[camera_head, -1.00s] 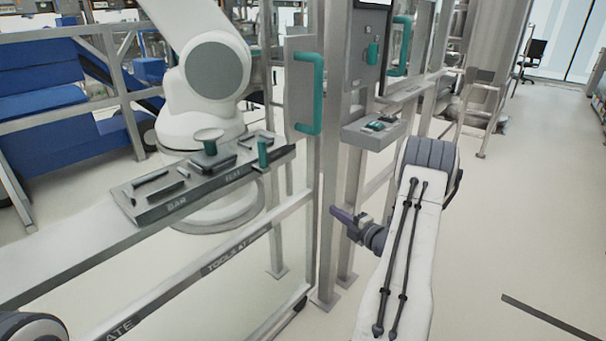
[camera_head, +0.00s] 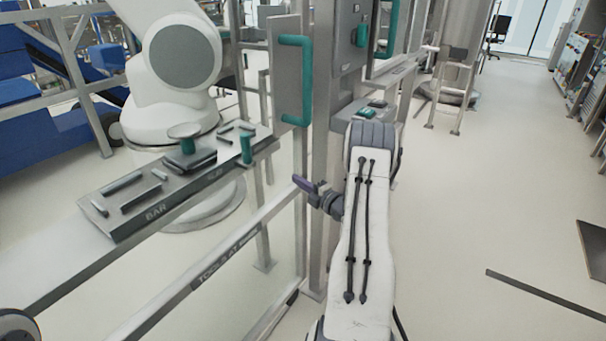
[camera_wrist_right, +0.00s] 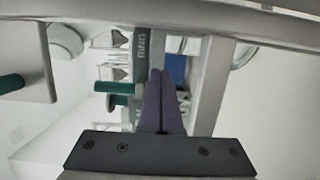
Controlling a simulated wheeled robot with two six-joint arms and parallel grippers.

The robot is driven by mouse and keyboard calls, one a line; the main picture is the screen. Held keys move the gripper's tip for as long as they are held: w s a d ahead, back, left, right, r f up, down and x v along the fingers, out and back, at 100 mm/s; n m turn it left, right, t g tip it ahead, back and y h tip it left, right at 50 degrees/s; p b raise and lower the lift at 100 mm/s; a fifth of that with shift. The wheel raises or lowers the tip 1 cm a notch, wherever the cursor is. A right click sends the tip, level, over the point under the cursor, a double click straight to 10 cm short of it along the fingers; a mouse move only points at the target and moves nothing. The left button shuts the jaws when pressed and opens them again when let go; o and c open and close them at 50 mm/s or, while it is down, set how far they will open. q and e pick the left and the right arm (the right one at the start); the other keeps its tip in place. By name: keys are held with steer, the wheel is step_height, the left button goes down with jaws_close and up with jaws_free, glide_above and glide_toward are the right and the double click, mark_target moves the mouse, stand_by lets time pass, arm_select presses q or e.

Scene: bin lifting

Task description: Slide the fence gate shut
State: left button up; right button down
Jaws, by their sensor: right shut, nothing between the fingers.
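A grey upright plate with a green D-shaped handle (camera_head: 295,80) stands at the fence, beside a metal post (camera_head: 325,130). It appears to be part of the fence gate, but I cannot tell how far the gate stands open. My right gripper (camera_head: 299,181), with purple fingers, is shut and empty. It is below the handle, near the post, and apart from the handle. In the right wrist view the two fingers (camera_wrist_right: 162,75) are together, pointing toward the fence bars, with a green handle-like part (camera_wrist_right: 118,88) to their left. My left gripper is out of view.
A ledge (camera_head: 70,245) with tools runs along the fence at left. A white robot arm (camera_head: 180,60) stands behind it. A control box (camera_head: 345,50) is mounted by the post. A dark flat object (camera_head: 545,294) lies on the floor at right; most floor there is clear.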

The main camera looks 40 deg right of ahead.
mark_target(296, 168)
steer(key=shift+w, duration=1.05)
steer(key=d, duration=0.3)
steer(key=shift+w, duration=0.1)
steer(key=shift+w+d, duration=0.1)
steer(key=shift+d, duration=0.45)
